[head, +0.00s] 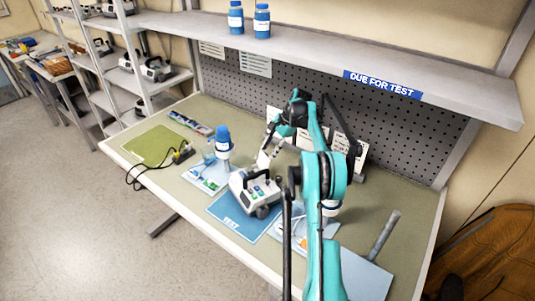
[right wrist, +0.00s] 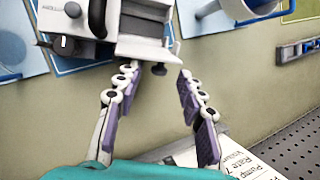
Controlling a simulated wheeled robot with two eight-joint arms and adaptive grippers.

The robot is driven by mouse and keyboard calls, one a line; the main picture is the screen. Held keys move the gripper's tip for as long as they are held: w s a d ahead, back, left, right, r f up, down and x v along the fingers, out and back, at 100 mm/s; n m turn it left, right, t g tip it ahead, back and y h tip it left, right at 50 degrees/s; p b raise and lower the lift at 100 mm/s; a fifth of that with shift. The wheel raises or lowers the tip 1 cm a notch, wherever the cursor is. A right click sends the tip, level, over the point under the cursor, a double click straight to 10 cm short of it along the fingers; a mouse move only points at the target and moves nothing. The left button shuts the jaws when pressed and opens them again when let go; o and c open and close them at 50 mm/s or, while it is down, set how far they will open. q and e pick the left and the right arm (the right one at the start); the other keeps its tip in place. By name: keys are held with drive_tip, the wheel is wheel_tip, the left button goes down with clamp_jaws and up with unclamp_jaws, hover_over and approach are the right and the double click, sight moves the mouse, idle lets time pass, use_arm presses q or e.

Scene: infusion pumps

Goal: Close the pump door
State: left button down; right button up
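The white and grey infusion pump (head: 254,191) stands on the blue TEST mat (head: 232,222) near the middle of the bench. In the right wrist view the pump (right wrist: 84,22) is at the top, with a grey flap-like part (right wrist: 143,48) that may be its door; I cannot tell how far it is open. A small dark knob (right wrist: 159,69) shows beside it. My right gripper (head: 266,157) is behind the pump. In the right wrist view its two fingers (right wrist: 157,76) are apart, with nothing gripped, and their tips are close to the pump. My left gripper is not seen.
A blue-capped bottle (head: 223,141) and a green mat (head: 151,146) with a cabled yellow device are left of the pump. A tray (head: 360,277) lies at right. Pegboard (head: 390,135) and an overhead shelf (head: 330,62) close off the back.

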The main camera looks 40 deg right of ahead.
sight(260, 160)
drive_tip(key=shift+w+a+f, duration=0.15)
drive_tip(key=shift+a+f, duration=0.1)
drive_tip(key=shift+f, duration=0.4)
clamp_jaws()
drive_tip(key=shift+a+r, duration=0.1)
drive_tip(key=shift+r, duration=0.05)
drive_tip(key=shift+a+r+h+p, duration=0.25)
drive_tip(key=shift+a+h, duration=0.25)
drive_tip(key=shift+h, duration=0.25)
drive_tip(key=shift+a+r+h+p, duration=0.15)
drive_tip(key=shift+a+h+p, duration=0.1)
drive_tip(key=shift+a+h, duration=0.4)
drive_tip(key=shift+w+a+n+g+h, duration=0.15)
drive_tip(key=shift+a+h, duration=0.35)
drive_tip(key=shift+h, duration=0.5)
drive_tip(key=shift+w+a+n+g+h, duration=0.2)
drive_tip(key=shift+a+h, duration=0.25)
drive_tip(key=shift+h, duration=0.55)
drive_tip(key=shift+s, duration=0.2)
